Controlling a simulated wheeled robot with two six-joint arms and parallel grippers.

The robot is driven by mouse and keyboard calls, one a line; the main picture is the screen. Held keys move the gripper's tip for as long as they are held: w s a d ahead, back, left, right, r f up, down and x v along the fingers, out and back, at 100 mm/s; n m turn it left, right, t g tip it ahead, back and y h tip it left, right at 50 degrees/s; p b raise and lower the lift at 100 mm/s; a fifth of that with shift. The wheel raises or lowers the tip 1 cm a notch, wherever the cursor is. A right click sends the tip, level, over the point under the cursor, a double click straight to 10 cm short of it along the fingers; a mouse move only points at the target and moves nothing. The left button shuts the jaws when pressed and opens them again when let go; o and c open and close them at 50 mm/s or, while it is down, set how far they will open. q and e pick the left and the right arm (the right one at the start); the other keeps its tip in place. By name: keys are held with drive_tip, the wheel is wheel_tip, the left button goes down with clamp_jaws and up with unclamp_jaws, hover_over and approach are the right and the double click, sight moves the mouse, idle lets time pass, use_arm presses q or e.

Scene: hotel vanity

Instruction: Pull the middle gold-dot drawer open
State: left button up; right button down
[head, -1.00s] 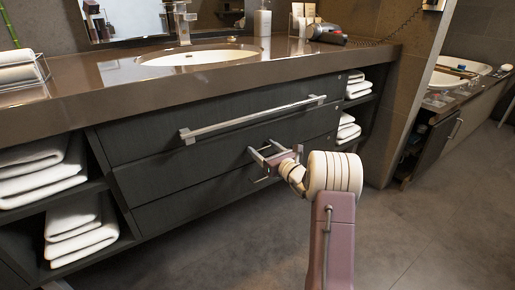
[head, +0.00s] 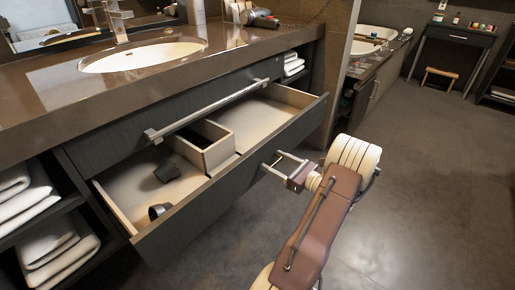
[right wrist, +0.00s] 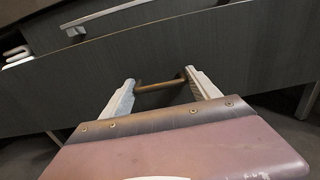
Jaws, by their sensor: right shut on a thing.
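The middle drawer (head: 190,224) stands open under the panel with the long silver bar, its dark front pulled out toward me. Its pale interior shows from above. My right gripper (head: 277,165) is at the outside of the drawer front, right of its middle. In the right wrist view, the gripper (right wrist: 162,87) is shut on the short bronze handle (right wrist: 158,86), which spans between the two fingers against the dark front. A gold dot cannot be made out. My left gripper is not in view.
Inside the drawer are a divider box (head: 205,148) and dark items (head: 167,172). The silver bar (head: 205,108) runs above the opening. The sink (head: 140,55) is set in the brown counter. White towels (head: 60,245) fill the left shelves. The floor at right is clear.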

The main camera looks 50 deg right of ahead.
drive_tip(key=s+d+p, duration=0.1)
drive_tip(key=s+p, duration=0.1)
drive_tip(key=s, duration=0.7)
drive_tip(key=shift+p, duration=0.3)
drive_tip(key=shift+c, duration=1.8)
unclamp_jaws()
drive_tip(key=s+p, duration=0.3)
drive_tip(key=s, duration=0.6)
drive_tip(key=shift+d+p, duration=0.3)
drive_tip(key=shift+p, duration=0.05)
